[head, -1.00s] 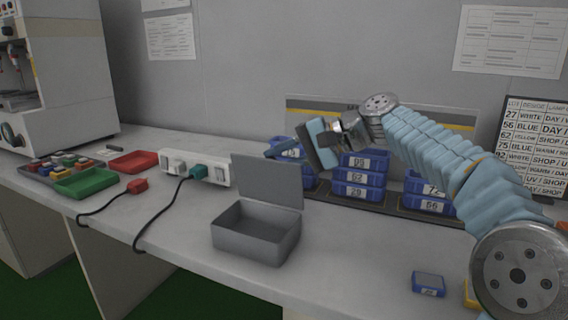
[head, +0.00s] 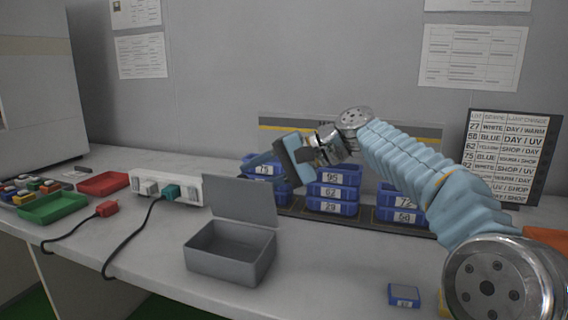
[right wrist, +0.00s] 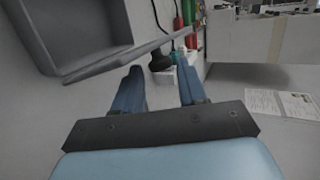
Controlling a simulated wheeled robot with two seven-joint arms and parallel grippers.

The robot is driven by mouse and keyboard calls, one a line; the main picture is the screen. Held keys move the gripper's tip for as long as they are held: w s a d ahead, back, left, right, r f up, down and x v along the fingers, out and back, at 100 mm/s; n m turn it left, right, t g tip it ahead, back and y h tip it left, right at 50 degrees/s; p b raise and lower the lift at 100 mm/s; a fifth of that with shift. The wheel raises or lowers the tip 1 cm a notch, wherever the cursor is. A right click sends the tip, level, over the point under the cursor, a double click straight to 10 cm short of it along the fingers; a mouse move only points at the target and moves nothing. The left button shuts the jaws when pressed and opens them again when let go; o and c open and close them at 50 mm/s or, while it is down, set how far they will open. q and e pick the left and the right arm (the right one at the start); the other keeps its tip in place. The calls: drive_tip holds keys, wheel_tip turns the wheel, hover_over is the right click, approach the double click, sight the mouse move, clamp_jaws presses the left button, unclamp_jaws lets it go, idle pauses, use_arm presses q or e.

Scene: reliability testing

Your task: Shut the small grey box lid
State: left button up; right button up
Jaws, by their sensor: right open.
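The small grey box (head: 228,264) stands on the bench with its open top facing up; it looks empty. Its grey lid (head: 240,200) is open and stands nearly upright at the back edge. My right gripper (head: 258,161) is open and empty, above and behind the lid in the head view. In the right wrist view, the gripper (right wrist: 160,78) has its two blue fingers apart with nothing between them. The lid's edge (right wrist: 118,61) shows just left of the fingers, and the box (right wrist: 75,25) lies at upper left. My left gripper is not in view.
Blue numbered bins (head: 333,192) stand in a rack behind the gripper. A white power strip (head: 180,188) with cables lies left of the box. Red (head: 103,183) and green (head: 55,207) trays are farther left. A small blue box (head: 404,295) lies at the front right.

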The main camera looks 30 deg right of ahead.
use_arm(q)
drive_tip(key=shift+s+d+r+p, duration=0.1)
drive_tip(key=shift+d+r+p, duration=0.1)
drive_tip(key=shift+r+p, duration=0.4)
use_arm(e)
drive_tip(key=v, duration=1.2)
drive_tip(key=shift+s+d, duration=0.2)
